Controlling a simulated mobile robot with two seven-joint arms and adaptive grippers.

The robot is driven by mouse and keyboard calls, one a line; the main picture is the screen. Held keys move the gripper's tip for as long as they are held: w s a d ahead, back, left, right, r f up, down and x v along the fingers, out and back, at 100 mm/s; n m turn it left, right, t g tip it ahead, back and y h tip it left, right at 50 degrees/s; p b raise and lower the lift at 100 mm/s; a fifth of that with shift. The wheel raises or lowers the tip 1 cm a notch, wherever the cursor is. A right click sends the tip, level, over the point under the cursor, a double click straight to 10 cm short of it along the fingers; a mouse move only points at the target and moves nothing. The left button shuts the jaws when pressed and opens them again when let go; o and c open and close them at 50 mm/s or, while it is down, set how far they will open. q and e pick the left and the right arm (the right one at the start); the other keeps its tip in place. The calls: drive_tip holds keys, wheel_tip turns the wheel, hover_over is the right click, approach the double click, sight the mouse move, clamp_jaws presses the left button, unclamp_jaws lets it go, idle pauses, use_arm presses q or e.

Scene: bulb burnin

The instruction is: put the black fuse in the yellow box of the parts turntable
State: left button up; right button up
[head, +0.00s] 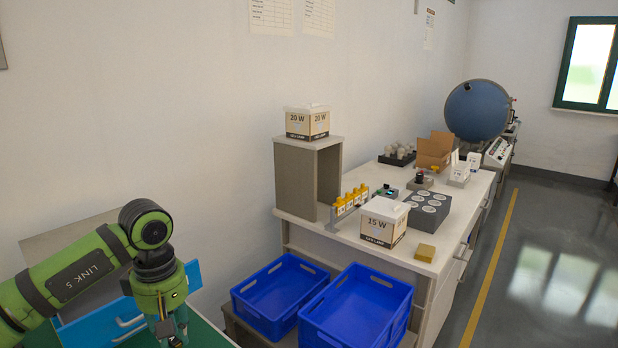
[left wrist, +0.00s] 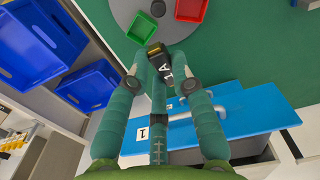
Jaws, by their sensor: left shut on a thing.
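The black fuse (left wrist: 160,65), with white lettering on its side, is between the fingertips of my left gripper (left wrist: 160,58) in the left wrist view. The gripper is shut on it and holds it near the edge of the grey parts turntable (left wrist: 122,12). A green box (left wrist: 141,29) and a red box (left wrist: 191,10) sit on the turntable. No yellow box shows; the turntable's far part is cut off by the frame. In the head view my left gripper (head: 170,328) is at the bottom left, its fingertips cut off. My right gripper is not in view.
Blue drawer fronts (left wrist: 235,110) jut out below the green tabletop (left wrist: 250,45). Blue bins (head: 357,310) stand on a low shelf to the right. The white bench (head: 400,262) beyond carries boxes and bulbs. Green tabletop right of the turntable is mostly clear.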

use_arm(q)
drive_tip(key=s+d+f+m, duration=0.2)
drive_tip(key=s+m, duration=0.3)
drive_tip(key=s, duration=0.1)
drive_tip(key=s+d+f+m, duration=0.3)
drive_tip(key=s+m, duration=0.3)
drive_tip(key=shift+d, duration=0.35)
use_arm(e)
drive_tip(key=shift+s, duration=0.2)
use_arm(q)
drive_tip(key=shift+s+f, duration=0.1)
